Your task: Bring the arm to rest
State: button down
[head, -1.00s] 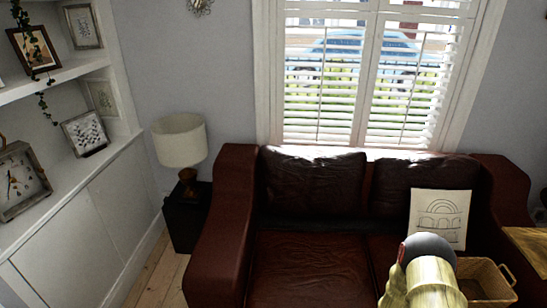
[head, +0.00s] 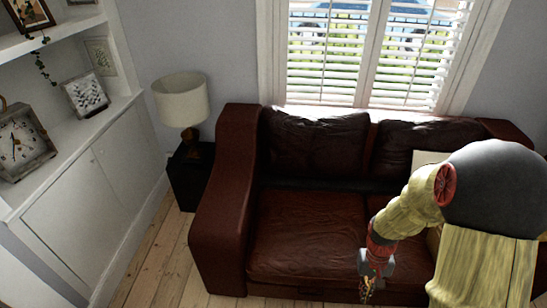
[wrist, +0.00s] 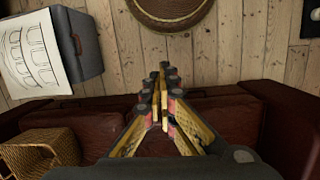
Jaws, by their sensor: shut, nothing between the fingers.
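My gripper (head: 375,272) hangs at the end of my arm in the head view, in front of the dark red leather sofa (head: 305,225). Its fingers point downward there. In the wrist view my gripper (wrist: 163,78) is shut, with its fingertips together and nothing between them. The sofa also shows in the wrist view (wrist: 235,115), across the middle behind the fingers. My arm hides the sofa's right part in the head view.
A black side table (head: 187,178) with a lamp (head: 182,100) stands left of the sofa. White shelving (head: 90,195) lines the left wall. The wrist view shows an arch drawing (wrist: 30,52), a wicker basket (wrist: 38,155), a round woven object (wrist: 172,12) and bare floorboards (wrist: 230,50).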

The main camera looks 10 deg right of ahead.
jog(key=s+a+r+n+t, duration=0.1)
jog(key=a+r, duration=0.3)
jog(key=r, duration=0.6)
jog(key=s+a+r+n+t, duration=0.1)
jog(key=s+a+r+t, duration=0.2)
jog(key=r, duration=0.8)
jog(key=s+a+r+n+t, duration=0.1)
jog(key=a+r+t, duration=0.2)
jog(key=a+r, duration=0.3)
notch_tip(320, 180, up, 5)
jog(key=shift+s+t, duration=0.3)
jog(key=shift+s, duration=0.1)
